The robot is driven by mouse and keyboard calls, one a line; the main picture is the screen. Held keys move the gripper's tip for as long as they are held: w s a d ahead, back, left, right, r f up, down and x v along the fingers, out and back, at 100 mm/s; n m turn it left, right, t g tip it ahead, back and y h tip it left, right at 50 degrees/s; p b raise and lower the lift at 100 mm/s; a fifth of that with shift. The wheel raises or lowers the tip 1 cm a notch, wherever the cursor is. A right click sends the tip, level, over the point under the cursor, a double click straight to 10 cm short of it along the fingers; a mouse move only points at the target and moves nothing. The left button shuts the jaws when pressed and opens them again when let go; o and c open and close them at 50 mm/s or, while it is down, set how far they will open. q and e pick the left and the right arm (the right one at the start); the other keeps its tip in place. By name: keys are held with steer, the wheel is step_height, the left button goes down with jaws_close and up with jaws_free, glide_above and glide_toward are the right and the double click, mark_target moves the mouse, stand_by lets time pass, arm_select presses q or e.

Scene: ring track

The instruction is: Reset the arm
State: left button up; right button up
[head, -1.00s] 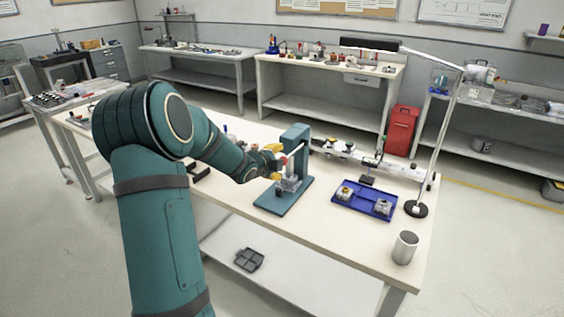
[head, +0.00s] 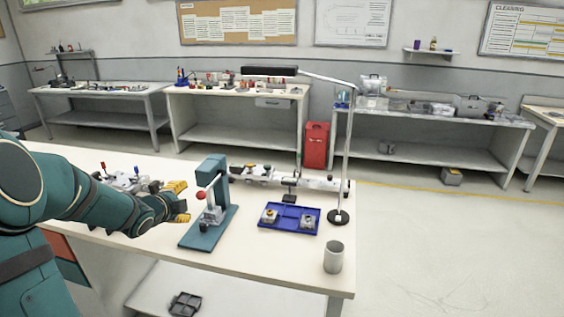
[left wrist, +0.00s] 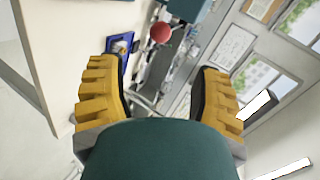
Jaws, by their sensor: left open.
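My left arm comes in from the left in the head view. Its gripper (head: 182,202), with yellow fingers, is beside the teal press (head: 208,212) on the white bench, a little to its left and apart from it. In the left wrist view the gripper (left wrist: 160,95) has its two yellow fingers wide apart with nothing between them. The red knob (left wrist: 160,32) of the press lever shows ahead of them; it also shows in the head view (head: 201,196). My right gripper is in neither view.
A blue tray (head: 289,230) with grey and yellow parts lies right of the press. A metal cup (head: 333,257) stands near the bench's front right corner. A lamp (head: 346,160) rises at the right edge. A white track (head: 290,178) lies behind. The bench front is clear.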

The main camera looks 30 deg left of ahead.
arm_select(q)
steer(key=w+d+f+n+g+h, duration=0.1)
steer(key=d+f+n+g+h, duration=0.2)
steer(key=d+f, duration=0.7)
steer(key=w+d+f+n+g+h, duration=0.15)
steer(key=d+f+n, duration=0.25)
steer(key=d+f, duration=0.7)
steer(key=s+d+f+n+g+h, duration=0.1)
steer(key=s+d+f+n+g, duration=0.2)
steer(key=s+d+f, duration=0.2)
steer(key=s+d+f+n+g+h, duration=0.2)
steer(key=s+d, duration=1)
steer(key=d, duration=0.6)
step_height(320, 180, down, 3)
steer(key=shift+d+f+n+g, duration=0.2)
steer(key=shift+n+g, duration=0.55)
steer(key=shift+n, duration=0.45)
steer(key=c, duration=0.3)
steer(key=shift+c, duration=0.2)
